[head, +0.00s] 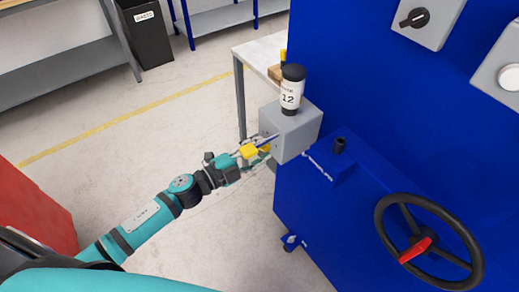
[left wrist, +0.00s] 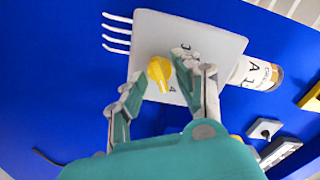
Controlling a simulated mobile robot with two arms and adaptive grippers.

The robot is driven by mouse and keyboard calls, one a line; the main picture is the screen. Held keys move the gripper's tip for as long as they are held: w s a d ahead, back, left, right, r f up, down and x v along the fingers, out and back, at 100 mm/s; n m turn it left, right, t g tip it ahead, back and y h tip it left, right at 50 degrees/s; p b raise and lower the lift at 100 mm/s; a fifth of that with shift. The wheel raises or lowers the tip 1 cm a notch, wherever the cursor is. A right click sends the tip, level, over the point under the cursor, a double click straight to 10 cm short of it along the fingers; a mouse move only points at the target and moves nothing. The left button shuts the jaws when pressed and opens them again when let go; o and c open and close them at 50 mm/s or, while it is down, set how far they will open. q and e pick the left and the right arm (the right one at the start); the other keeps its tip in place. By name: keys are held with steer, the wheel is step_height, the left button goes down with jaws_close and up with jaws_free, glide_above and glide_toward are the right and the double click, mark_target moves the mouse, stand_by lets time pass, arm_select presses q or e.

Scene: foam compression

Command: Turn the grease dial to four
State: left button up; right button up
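The grease dial is a yellow knob (left wrist: 160,71) on the face of a grey box (left wrist: 150,35), which also shows in the head view (head: 297,135). Small dark marks stand around the knob, some behind a finger; I cannot tell its setting. My left gripper (left wrist: 162,88) is open, with one finger on each side of the knob and a visible gap on the left. I cannot tell whether the right finger touches it. In the head view my left gripper (head: 262,147) is at the box's left face. My right gripper is not in view.
A bottle with a black cap (head: 291,88) stands on the box. The blue machine (head: 330,210) carries a black handwheel with a red handle (head: 416,250) and a rotary switch (head: 414,18). A light table (head: 262,50) stands behind.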

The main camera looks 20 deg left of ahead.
arm_select(q)
steer(key=v, duration=1.2)
steer(key=shift+a, duration=0.1)
